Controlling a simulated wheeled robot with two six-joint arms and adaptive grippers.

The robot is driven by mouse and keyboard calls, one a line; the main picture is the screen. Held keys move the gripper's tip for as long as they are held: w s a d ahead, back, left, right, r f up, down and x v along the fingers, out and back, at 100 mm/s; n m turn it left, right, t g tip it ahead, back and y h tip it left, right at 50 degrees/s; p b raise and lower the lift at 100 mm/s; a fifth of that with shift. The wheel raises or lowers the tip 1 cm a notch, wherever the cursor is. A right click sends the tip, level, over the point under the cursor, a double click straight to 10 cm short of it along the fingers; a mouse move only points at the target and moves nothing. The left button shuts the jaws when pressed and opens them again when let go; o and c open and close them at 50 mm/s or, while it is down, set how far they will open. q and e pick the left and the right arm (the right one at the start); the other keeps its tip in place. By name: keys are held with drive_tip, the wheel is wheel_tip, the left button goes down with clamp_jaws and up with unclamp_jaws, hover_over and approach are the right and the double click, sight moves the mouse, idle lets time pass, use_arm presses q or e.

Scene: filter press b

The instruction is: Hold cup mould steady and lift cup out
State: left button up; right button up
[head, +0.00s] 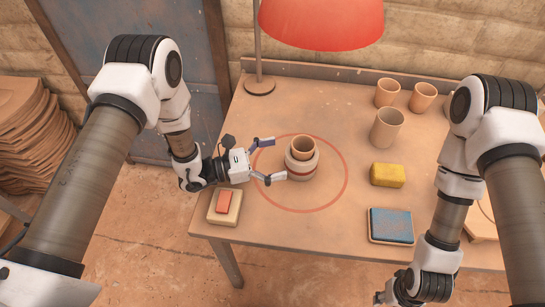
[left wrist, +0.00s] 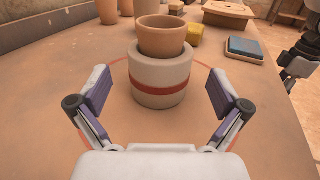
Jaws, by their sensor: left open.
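The cup mould (head: 301,165) is a pale round block with a red band, standing upright inside a red circle on the table. An orange-brown clay cup (head: 303,147) sits in its top with the rim and upper wall showing; its lower part is hidden. In the left wrist view the mould (left wrist: 160,88) and cup (left wrist: 162,37) stand straight ahead. My left gripper (head: 270,161) is open, its fingers pointing at the mould from the left, with the mould just beyond the fingertips. My right arm hangs at the right, and its gripper fingers are not clearly shown at the table's front edge.
Several clay cups (head: 386,129) stand at the back right. A yellow sponge (head: 387,175) and a blue pad (head: 391,226) lie right of the circle. A small tray with a red block (head: 223,204) lies at the front left corner. A red lamp (head: 321,22) hangs over the back.

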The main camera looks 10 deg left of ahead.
sight(291, 155)
use_arm(q)
drive_tip(key=x, duration=0.6)
drive_tip(key=shift+w+d, duration=0.1)
drive_tip(key=shift+d, duration=0.25)
drive_tip(key=c, duration=1.3)
